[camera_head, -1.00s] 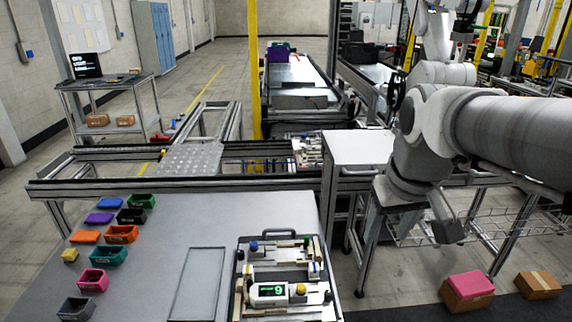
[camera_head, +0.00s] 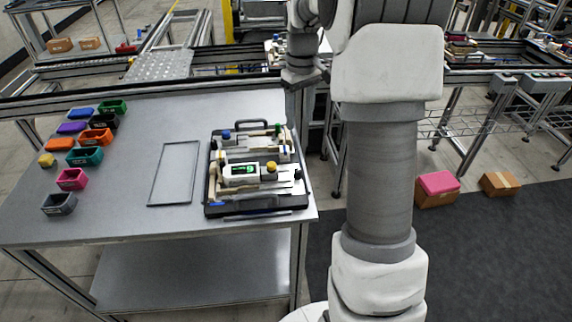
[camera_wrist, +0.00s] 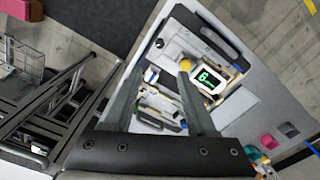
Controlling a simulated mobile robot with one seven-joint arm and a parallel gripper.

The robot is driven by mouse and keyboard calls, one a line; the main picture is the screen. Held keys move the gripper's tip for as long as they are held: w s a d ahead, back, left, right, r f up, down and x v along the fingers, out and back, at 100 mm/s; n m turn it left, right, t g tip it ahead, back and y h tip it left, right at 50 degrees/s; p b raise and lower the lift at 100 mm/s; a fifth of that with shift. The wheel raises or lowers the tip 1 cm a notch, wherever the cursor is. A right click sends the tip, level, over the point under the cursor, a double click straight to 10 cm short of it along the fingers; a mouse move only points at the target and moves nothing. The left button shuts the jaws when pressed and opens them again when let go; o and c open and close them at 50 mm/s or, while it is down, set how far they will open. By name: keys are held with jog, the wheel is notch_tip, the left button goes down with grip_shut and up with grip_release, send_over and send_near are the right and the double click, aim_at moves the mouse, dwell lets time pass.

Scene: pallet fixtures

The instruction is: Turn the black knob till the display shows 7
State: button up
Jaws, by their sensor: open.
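The fixture board (camera_head: 213,196) lies on the grey table. Its white display unit (camera_head: 241,172) shows a green digit that reads 9. The display also shows in the wrist view (camera_wrist: 207,79), where the digit looks like a 6 because the board is seen upside down. A small dark round part, seemingly the black knob (camera_wrist: 159,43), is near the board's edge in the wrist view. A yellow knob (camera_head: 271,167) stands beside the display. My gripper (camera_wrist: 160,73) is open and empty, well above the board. In the head view the gripper (camera_head: 303,77) is small, beyond the table's right side.
A blue knob (camera_head: 226,134) and a green knob (camera_head: 278,128) stand at the board's far side. Several coloured bins stand at the table's left, including a grey bin (camera_head: 59,203). An empty outlined rectangle (camera_head: 153,188) lies left of the board. Boxes lie on the floor at right.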

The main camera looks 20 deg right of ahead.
aim_at(298, 170)
notch_tip(298, 170, down, 17)
jog(key=shift+f+b, duration=0.15)
jog(key=shift+b, duration=0.45)
grip_shut()
